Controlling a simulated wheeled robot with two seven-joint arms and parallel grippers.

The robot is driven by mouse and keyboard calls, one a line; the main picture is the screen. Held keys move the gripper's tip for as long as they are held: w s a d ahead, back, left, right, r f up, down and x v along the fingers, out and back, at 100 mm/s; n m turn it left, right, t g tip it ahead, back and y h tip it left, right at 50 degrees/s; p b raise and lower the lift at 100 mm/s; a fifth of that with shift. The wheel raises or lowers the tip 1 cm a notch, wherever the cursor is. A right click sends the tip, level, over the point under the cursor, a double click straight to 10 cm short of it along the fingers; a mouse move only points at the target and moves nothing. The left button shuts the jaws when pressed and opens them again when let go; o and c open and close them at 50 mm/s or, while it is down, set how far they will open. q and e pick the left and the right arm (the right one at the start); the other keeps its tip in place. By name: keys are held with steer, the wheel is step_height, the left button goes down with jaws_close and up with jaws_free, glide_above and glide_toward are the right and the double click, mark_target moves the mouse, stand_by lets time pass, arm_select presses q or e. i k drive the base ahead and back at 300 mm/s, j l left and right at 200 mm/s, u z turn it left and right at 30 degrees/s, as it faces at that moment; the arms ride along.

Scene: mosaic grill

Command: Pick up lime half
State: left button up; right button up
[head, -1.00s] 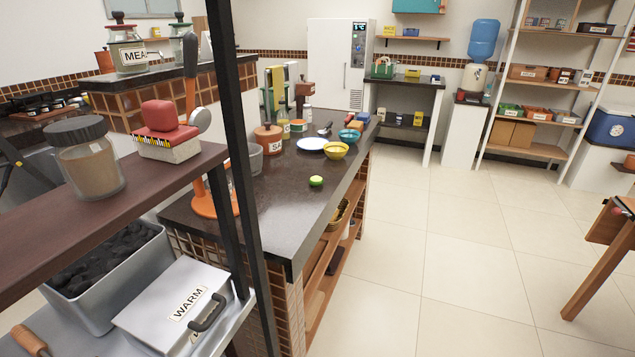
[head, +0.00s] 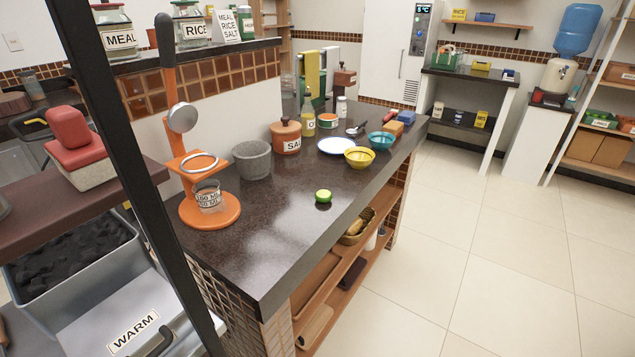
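The lime half (head: 323,196) is a small bright green piece on the dark countertop (head: 290,235), near its front edge. It stands apart from the things around it, in front of the yellow bowl (head: 359,157) and to the right of the orange press stand (head: 209,211). Neither of my grippers shows in the head view.
A grey mortar (head: 252,160), a salt pot (head: 285,136), a white plate (head: 336,146) and a teal bowl (head: 381,140) stand farther back on the counter. A black upright post (head: 125,165) of the shelf crosses the left side. The tiled floor (head: 455,240) at right is clear.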

mark_target(321, 196)
steer(key=i+l+u, duration=0.2)
steer(key=l, duration=0.15)
steer(key=i+l+u, duration=0.2)
steer(key=l, duration=0.2)
steer(key=i+l+u, duration=0.2)
steer(key=l, duration=0.25)
steer(key=l+u, duration=0.2)
steer(key=l, duration=0.2)
steer(key=i+l+u, duration=0.2)
steer(key=l, duration=0.25)
steer(key=k, duration=0.1)
